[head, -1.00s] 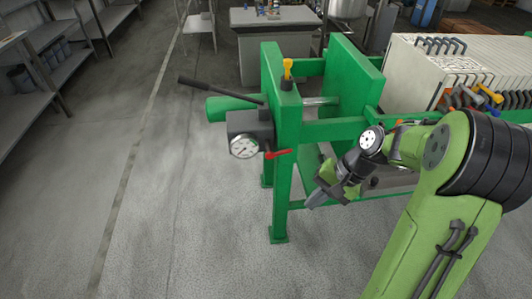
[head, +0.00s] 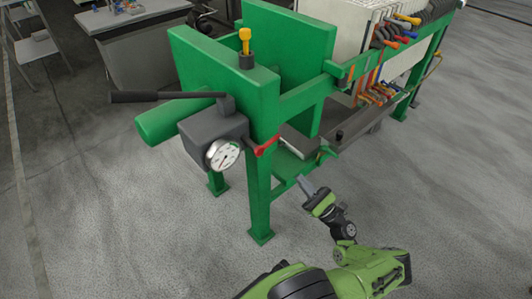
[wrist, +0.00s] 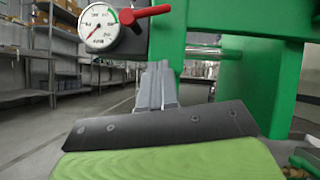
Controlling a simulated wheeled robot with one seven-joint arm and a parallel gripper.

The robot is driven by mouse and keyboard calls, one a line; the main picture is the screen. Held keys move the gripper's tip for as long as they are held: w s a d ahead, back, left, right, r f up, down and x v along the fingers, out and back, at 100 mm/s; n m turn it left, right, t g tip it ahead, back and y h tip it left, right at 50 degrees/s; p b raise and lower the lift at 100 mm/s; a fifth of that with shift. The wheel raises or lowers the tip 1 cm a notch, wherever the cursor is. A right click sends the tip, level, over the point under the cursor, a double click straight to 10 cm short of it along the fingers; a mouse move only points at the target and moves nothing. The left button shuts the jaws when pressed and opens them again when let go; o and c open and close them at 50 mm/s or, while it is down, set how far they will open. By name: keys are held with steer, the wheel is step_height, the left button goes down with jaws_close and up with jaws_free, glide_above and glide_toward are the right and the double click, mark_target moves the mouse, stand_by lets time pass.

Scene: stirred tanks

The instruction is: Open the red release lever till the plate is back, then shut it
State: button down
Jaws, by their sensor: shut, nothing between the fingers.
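The red release lever (head: 266,146) sticks out to the right from the dark valve block (head: 215,130) on the green press end frame. It also shows in the wrist view (wrist: 150,12), pointing right beside the gauge. My gripper (head: 303,184) is shut and empty, below and to the right of the lever and apart from it. In the wrist view my gripper's fingers (wrist: 158,72) are together, pointing up below the lever. The green plate (head: 300,40) stands behind the end frame, with a gap between them. A short bright rod (wrist: 203,52) spans this gap in the wrist view.
A round gauge (head: 222,154) sits left of the lever. A long black pump handle (head: 165,97) reaches left above a green cylinder (head: 160,121). Green rails and a leg (head: 259,195) stand close to my gripper. White filter plates (head: 350,35) are at the back. Floor at left is clear.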

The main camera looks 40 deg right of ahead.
mark_target(270, 142)
steer(key=s+r+x, duration=0.1)
steer(key=r+x, duration=0.1)
steer(key=x, duration=1)
steer(key=shift+s+a+r, duration=0.2)
steer(key=shift+a+r, duration=0.1)
steer(key=shift+a, duration=0.05)
steer(key=shift+n+y, duration=0.4)
steer(key=shift+n, duration=0.1)
